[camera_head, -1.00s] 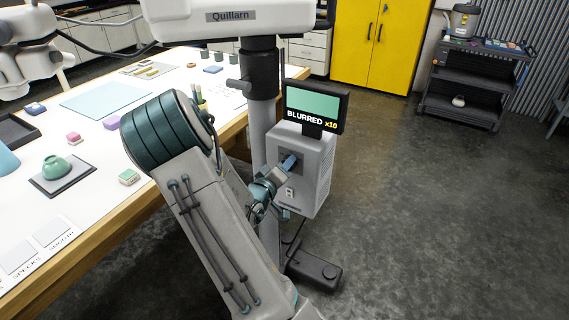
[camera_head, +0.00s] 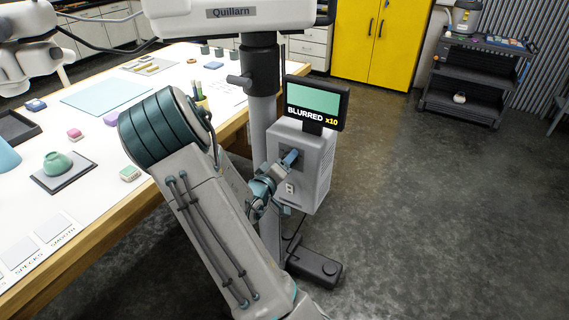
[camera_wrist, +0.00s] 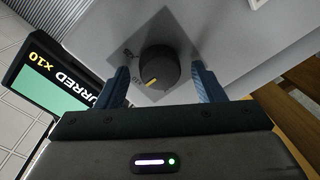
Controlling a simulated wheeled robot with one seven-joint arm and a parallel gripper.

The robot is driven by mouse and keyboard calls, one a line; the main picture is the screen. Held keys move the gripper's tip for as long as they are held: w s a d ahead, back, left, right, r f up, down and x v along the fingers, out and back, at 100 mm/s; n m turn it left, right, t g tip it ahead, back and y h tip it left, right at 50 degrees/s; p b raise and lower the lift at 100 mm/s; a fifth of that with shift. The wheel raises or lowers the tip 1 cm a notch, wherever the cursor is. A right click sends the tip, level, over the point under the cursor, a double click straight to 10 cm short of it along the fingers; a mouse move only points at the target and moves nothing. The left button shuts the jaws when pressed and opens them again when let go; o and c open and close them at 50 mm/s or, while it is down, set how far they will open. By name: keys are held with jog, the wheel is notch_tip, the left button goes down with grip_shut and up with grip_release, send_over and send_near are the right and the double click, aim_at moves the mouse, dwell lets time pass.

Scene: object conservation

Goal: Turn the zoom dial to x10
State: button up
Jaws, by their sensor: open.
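The zoom dial (camera_wrist: 158,70) is a dark round knob with a yellow pointer mark, set on a grey square plate (camera_wrist: 181,33) in the wrist view. My gripper (camera_wrist: 165,82) is open, with one blue finger on either side of the dial and a visible gap to each. In the head view my gripper (camera_head: 289,160) is at the front of the grey control box (camera_head: 318,165), and the dial is hidden there. The screen (camera_head: 313,104) above the box reads "BLURRED x10"; it also shows in the wrist view (camera_wrist: 50,88).
The microscope column (camera_head: 262,110) rises beside the box. A dark foot pedal (camera_head: 318,268) is on the floor below. The floor at the right is open.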

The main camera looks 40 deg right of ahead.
jog(key=f+b+v, duration=0.1)
jog(key=v, duration=1.2)
jog(key=shift+s+a+r, duration=0.2)
jog(key=shift+a+r, duration=0.15)
jog(key=shift+r, duration=0.1)
jog(key=shift+w, duration=0.1)
jog(key=w+a+t+y, duration=0.2)
jog(key=w+a+y, duration=0.2)
jog(key=a+y, duration=1.05)
jog(key=s+a+r+n+g, duration=0.1)
jog(key=s+r+g, duration=0.2)
jog(key=s, duration=0.6)
jog(key=s+a+r+g+y, duration=0.1)
jog(key=s+r+g, duration=0.2)
jog(key=s, duration=0.6)
jog(key=shift+a+r+n, duration=0.2)
jog(key=shift+r+n, duration=0.2)
jog(key=shift+r, duration=0.6)
